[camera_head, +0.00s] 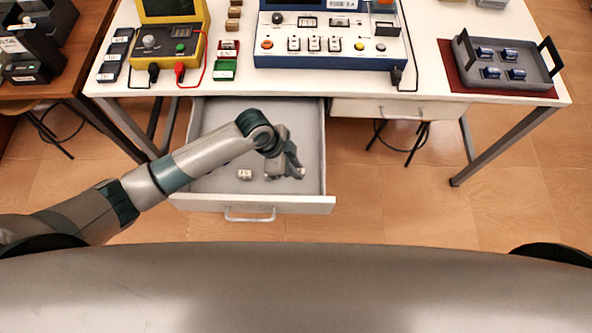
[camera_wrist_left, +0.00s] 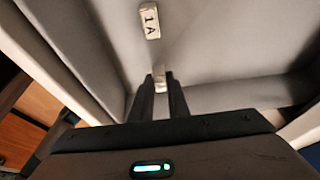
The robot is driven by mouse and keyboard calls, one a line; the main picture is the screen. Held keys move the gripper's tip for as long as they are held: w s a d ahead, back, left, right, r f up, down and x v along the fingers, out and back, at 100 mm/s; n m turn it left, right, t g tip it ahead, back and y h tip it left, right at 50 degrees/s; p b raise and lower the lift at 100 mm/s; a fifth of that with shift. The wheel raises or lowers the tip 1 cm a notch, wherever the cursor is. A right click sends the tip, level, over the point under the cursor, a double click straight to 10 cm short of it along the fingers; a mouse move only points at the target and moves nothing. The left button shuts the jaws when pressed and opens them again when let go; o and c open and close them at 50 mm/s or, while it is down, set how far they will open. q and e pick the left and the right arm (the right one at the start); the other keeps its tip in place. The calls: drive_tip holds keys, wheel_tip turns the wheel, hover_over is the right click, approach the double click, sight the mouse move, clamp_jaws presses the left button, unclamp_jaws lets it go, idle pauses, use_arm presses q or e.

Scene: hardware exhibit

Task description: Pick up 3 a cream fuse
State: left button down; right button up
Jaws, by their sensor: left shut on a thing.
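A cream fuse (camera_head: 244,174) lies on the floor of the open drawer (camera_head: 222,116), left of my gripper. In the left wrist view this fuse (camera_wrist_left: 150,20) shows a "1A" mark and lies beyond the fingertips. My left gripper (camera_head: 298,172) is low inside the drawer, towards its right front. In the left wrist view its fingers (camera_wrist_left: 160,84) are shut on a second small cream fuse (camera_wrist_left: 160,79), mostly hidden between them. A pale bit of it shows at the fingertips in the head view. My right gripper is out of view.
The drawer front (camera_head: 280,205) and side walls stand close around my left gripper. Above is the white table (camera_head: 430,100) with a yellow meter (camera_head: 170,40), a blue test panel (camera_head: 330,60) and a grey tray (camera_head: 480,82) holding several blue cylinders. A second drawer (camera_head: 400,109) is closed.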

use_arm(q)
wheel_tip(320, 180, up, 8)
drive_tip(key=shift+f+b, duration=0.15)
drive_tip(key=shift+b, duration=0.5)
